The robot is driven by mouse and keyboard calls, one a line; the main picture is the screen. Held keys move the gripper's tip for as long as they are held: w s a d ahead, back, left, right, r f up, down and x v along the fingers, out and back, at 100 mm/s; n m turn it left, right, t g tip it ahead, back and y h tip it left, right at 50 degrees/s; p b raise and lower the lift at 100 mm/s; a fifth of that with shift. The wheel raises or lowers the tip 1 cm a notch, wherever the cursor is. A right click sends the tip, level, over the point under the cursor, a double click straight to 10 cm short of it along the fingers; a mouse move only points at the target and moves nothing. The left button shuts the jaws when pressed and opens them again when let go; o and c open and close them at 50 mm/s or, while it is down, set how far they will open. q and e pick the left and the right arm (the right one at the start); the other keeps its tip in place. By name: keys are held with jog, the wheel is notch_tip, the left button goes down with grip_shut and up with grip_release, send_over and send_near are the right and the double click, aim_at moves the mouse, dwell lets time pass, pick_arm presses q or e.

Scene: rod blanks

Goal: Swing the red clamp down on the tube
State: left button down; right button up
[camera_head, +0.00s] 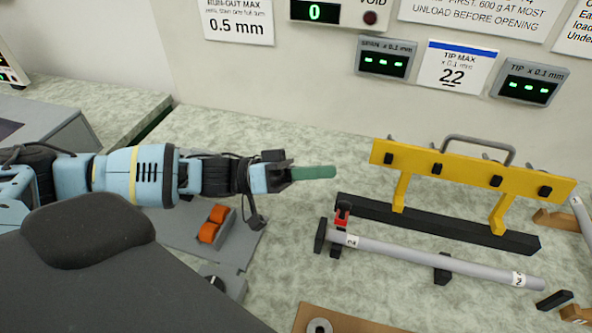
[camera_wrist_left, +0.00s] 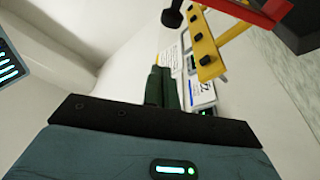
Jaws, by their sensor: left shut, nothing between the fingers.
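The grey tube (camera_head: 430,258) lies slanted on low black supports, with white labels near both ends. The small red clamp (camera_head: 342,211) sits at the tube's left end and appears to stand up, its red part above the tube; its exact angle is hard to tell. A red part, likely this clamp, shows large at the upper right of the left wrist view (camera_wrist_left: 276,10). My left gripper (camera_head: 330,172) has its green fingers shut and empty, above and behind the clamp, apart from it. The fingers also show in the wrist view (camera_wrist_left: 158,86). My right gripper is out of view.
A yellow rack (camera_head: 470,172) with black knobs and a grey handle stands behind the tube on a black bar (camera_head: 450,226). A brown board with a ring (camera_head: 319,326) is at the front.

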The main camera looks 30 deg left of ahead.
aim_at(342, 210)
pick_arm(q)
jog(key=d+f, duration=0.1)
jog(key=s+d+f, duration=0.1)
jog(key=d, duration=0.1)
jog(key=shift+d+f+p, duration=0.2)
jog(key=shift+d+p, duration=0.1)
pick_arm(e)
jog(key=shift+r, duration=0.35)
pick_arm(q)
jog(key=shift+f, duration=0.1)
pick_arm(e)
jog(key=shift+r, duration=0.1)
pick_arm(q)
jog(key=shift+s+d+f+p, duration=0.15)
jog(key=shift+s+f+p, duration=0.1)
jog(key=shift+s, duration=0.3)
jog(key=shift+s+d+f+p, duration=0.15)
jog(key=shift+s+f, duration=0.1)
jog(key=shift+s, duration=0.25)
jog(key=shift+s+f, duration=0.1)
jog(key=shift+f, duration=0.05)
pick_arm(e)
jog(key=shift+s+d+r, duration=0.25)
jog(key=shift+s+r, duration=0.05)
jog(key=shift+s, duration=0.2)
